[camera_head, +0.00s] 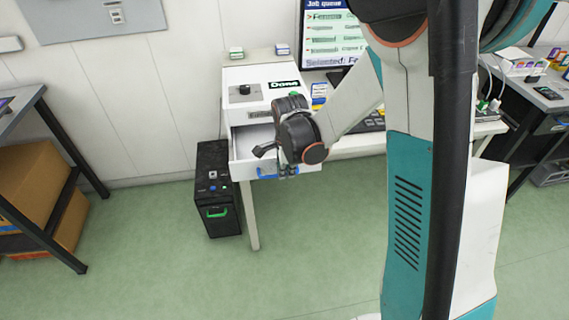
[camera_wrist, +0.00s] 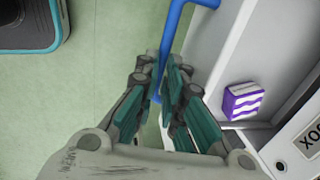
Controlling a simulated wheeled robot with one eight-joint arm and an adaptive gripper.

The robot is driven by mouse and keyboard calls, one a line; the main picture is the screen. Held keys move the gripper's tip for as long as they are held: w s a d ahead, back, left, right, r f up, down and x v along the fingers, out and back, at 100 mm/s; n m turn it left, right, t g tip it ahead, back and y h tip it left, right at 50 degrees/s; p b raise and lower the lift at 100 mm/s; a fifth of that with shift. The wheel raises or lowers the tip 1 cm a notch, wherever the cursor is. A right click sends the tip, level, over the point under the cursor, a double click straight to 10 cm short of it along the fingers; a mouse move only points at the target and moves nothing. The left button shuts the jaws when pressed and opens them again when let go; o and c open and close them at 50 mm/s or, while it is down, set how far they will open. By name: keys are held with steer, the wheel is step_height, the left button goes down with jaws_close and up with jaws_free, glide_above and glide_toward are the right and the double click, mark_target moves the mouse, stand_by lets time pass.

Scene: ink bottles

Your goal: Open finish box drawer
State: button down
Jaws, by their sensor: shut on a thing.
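The white finish box (camera_head: 240,75) stands on the desk, with a black "Done" label on its top. Its drawer (camera_head: 243,142) is pulled out toward me and shows an open interior. The blue drawer handle (camera_head: 266,173) is on the drawer's front. My gripper (camera_head: 285,171) is at the handle's right part, and my wrist hides some of the drawer. In the wrist view my gripper (camera_wrist: 163,78) is shut around the blue handle (camera_wrist: 175,28). A purple and white striped box (camera_wrist: 243,100) sits inside the drawer (camera_wrist: 212,60).
A black computer case (camera_head: 213,190) with a green handle stands on the floor left of the desk leg. A monitor (camera_head: 330,40) is behind on the right. A shelf with cardboard boxes (camera_head: 35,180) is at the left. The green floor in front is clear.

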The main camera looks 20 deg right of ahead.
steer(key=c, duration=1.7)
jaws_free()
steer(key=shift+r, duration=0.1)
steer(key=r, duration=0.4)
steer(key=s+r, duration=0.1)
steer(key=r, duration=0.2)
steer(key=s+r, duration=0.1)
steer(key=r, duration=0.3)
steer(key=shift+a+r, duration=0.15)
steer(key=shift+r, duration=0.15)
